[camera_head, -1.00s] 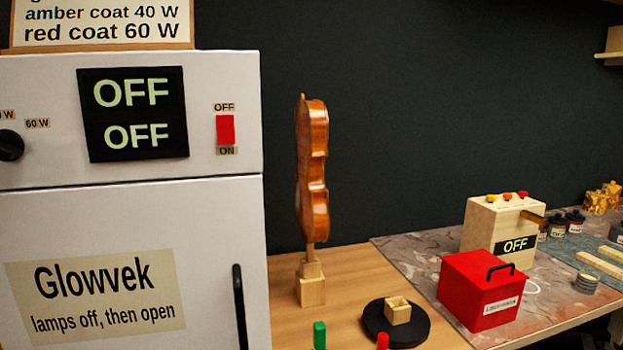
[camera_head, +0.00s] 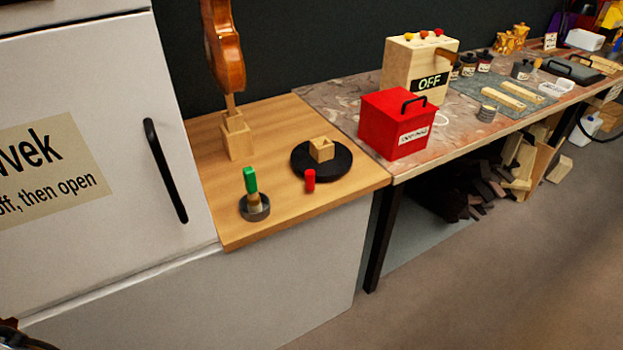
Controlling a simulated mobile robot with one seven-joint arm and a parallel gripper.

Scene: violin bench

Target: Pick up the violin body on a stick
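The violin body (camera_head: 222,45) is glossy orange-brown and stands upright, seen edge-on, near the back of the wooden counter. Its top is cut off by the picture's upper edge. A short pale stick (camera_head: 230,102) runs from its lower end into a stepped wooden block stand (camera_head: 237,138). My gripper is not visible. A small dark and orange shape shows at the bottom left corner, too little to identify.
The wooden counter (camera_head: 275,190) holds a black disc (camera_head: 340,172) with a wooden block, a red peg (camera_head: 310,181) and a green-topped brush-like tool (camera_head: 250,182). A white cabinet (camera_head: 70,210) with a black handle stands left. A red box (camera_head: 395,122) sits right. Floor is open at lower right.

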